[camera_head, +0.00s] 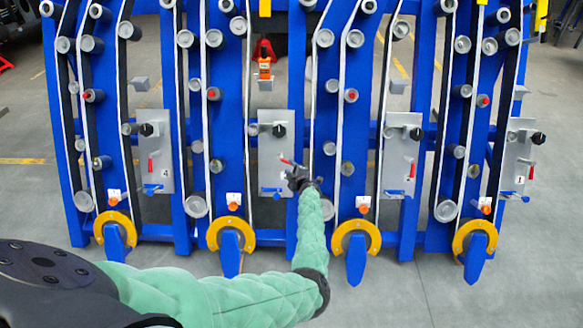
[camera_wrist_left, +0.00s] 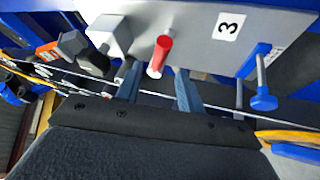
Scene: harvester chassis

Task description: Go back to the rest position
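My left arm comes in from the lower left in a green sleeve. Its gripper (camera_head: 297,180) is in front of the grey panel (camera_head: 274,140), second from the left among the panels. In the left wrist view the panel (camera_wrist_left: 190,22) carries a "3" label. The two gripper fingers (camera_wrist_left: 158,92) are apart, with no object clearly held between them. A red-handled lever (camera_wrist_left: 160,56) on the panel shows between and beyond the fingertips; I cannot tell whether they touch. The lever also shows in the head view (camera_head: 289,161). My right gripper is not in view.
The blue harvester chassis (camera_head: 227,100) with rollers and belts spans the view. Blue feet with yellow rings (camera_head: 356,238) jut out at its bottom. A blue knob (camera_wrist_left: 263,100) sits beside the lever, and a black knob (camera_head: 279,131) above. Grey floor (camera_head: 420,295) in front is clear.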

